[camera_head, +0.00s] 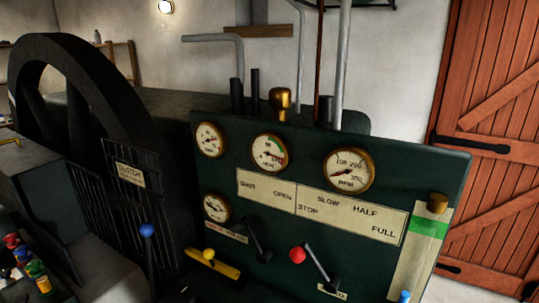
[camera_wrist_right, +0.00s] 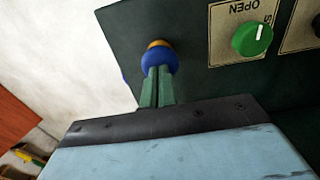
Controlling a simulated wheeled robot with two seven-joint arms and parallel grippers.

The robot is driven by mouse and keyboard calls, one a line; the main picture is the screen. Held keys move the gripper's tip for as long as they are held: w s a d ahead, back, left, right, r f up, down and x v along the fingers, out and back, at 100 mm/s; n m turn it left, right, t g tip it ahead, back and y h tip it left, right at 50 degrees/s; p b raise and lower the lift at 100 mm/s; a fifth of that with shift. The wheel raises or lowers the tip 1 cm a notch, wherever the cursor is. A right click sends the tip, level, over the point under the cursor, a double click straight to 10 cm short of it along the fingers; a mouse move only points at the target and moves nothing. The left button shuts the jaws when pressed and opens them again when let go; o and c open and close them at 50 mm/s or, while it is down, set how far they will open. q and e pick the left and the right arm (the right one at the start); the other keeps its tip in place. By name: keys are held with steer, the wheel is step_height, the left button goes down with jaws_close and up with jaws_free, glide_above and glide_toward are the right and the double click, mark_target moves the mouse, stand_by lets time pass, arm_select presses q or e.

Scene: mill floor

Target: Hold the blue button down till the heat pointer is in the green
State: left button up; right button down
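In the right wrist view, a round blue button (camera_wrist_right: 159,60) with a brass-coloured edge sits at the rim of a dark panel. My right gripper (camera_wrist_right: 158,74) has its fingers together, tips at the button; whether they press it I cannot tell. In the head view, a small blue thing (camera_head: 404,296) is cut off at the bottom edge; I cannot tell if it is the same button. A round gauge (camera_head: 269,153) has a green and red arc; its label and pointer are too small to read surely. My left gripper is in neither view.
A blue-knobbed lever (camera_head: 146,231) stands left. A strip with a green band (camera_head: 428,228) is at right. A green knob (camera_wrist_right: 252,38) is beside my right gripper.

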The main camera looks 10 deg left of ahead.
steer(key=shift+f+b, duration=0.55)
steer(key=shift+f, duration=0.5)
stand_by(7.0)
